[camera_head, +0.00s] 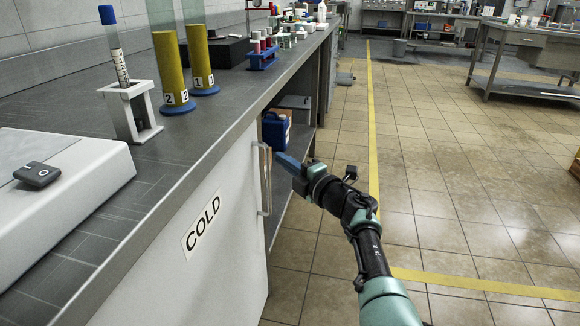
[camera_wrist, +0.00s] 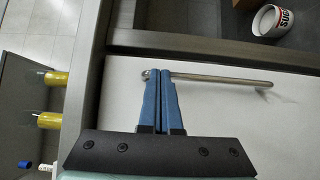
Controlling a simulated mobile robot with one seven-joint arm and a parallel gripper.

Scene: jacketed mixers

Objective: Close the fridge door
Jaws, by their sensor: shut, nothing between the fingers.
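The fridge door (camera_head: 225,250) is a white panel with a COLD label, set under the grey counter. It looks about flush with the counter front; I cannot tell whether a small gap is left. Its metal bar handle (camera_head: 266,190) stands upright near the door's right edge. The door (camera_wrist: 240,110) and handle (camera_wrist: 225,80) also show in the wrist view. My gripper (camera_head: 283,160) is shut and empty, its blue fingers beside the upper part of the handle. In the wrist view the fingertips (camera_wrist: 161,74) overlap one end of the handle; contact cannot be told.
The counter (camera_head: 185,145) above holds two yellow cylinders (camera_head: 173,70), a white stand (camera_head: 133,115) with a tube, and a white device (camera_head: 60,190). A blue container (camera_head: 275,131) sits in the open shelf beyond the door. The tiled floor (camera_head: 430,170) to the right is clear.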

